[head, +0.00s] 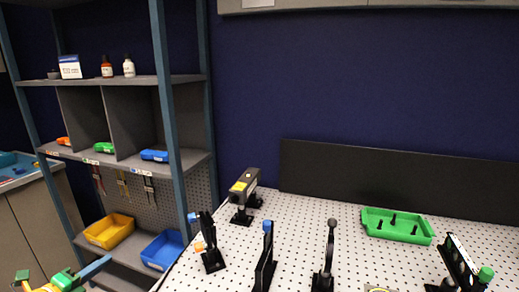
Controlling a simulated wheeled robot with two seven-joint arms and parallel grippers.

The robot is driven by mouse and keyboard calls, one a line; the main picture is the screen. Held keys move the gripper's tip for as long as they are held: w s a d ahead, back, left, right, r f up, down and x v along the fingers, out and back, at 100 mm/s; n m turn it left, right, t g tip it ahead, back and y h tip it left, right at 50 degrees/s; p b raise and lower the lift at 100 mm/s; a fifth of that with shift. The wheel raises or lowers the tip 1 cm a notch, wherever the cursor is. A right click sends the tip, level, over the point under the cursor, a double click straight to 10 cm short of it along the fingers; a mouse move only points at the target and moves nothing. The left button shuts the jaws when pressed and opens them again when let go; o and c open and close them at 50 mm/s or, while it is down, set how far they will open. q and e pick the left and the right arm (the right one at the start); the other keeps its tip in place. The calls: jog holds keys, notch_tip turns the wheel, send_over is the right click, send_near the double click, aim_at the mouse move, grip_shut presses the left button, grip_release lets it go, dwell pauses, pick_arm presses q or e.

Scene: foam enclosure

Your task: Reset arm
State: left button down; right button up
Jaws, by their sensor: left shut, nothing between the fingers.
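My left gripper (100,264) shows at the bottom left corner as yellow, green and blue parts, mostly cut off by the picture's edge. It is shut and empty, in front of the lower shelf and apart from the bins. My right gripper is not in view.
A white perforated table (297,212) bears several black clamp-like fixtures (265,262), a black and yellow device (243,190) and a green tray (372,224) with black pegs. A shelf rack (183,163) at left holds small bottles, a yellow bin (109,231) and a blue bin (162,250).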

pick_arm(q)
jog(key=s+a+f+n+g+y, duration=0.6)
jog(key=s+a+f+n+y, duration=0.45)
jog(key=s+a+f, duration=0.65)
jog(key=s+a+f+n+g+y, duration=0.1)
jog(key=s+a+n+g, duration=0.15)
jog(key=s, duration=0.55)
jog(key=s+a+f+n+g, duration=0.1)
jog(key=s+a+n+g, duration=0.15)
jog(key=s, duration=0.45)
jog(key=s+a+f+n+g+y, duration=0.1)
jog(key=s+a+f+n+g, duration=0.15)
jog(key=s, duration=0.55)
jog(key=s+d+f+n+h, duration=0.1)
jog(key=s+d+f+h, duration=0.15)
jog(key=d+f, duration=0.65)
jog(key=s+d+f+n+h, duration=0.1)
jog(key=d+f+h, duration=0.35)
jog(key=d, duration=0.85)
jog(key=d+f+n+h, duration=0.1)
jog(key=d+f, duration=0.2)
jog(key=d, duration=0.9)
jog(key=s+d+f+h, duration=0.1)
jog(key=d+f, duration=0.2)
jog(key=d, duration=0.9)
jog(key=shift+s+n, duration=0.15)
jog(key=shift+n, duration=0.25)
jog(key=shift+f+g+h, duration=0.1)
jog(key=shift+g+h, duration=0.15)
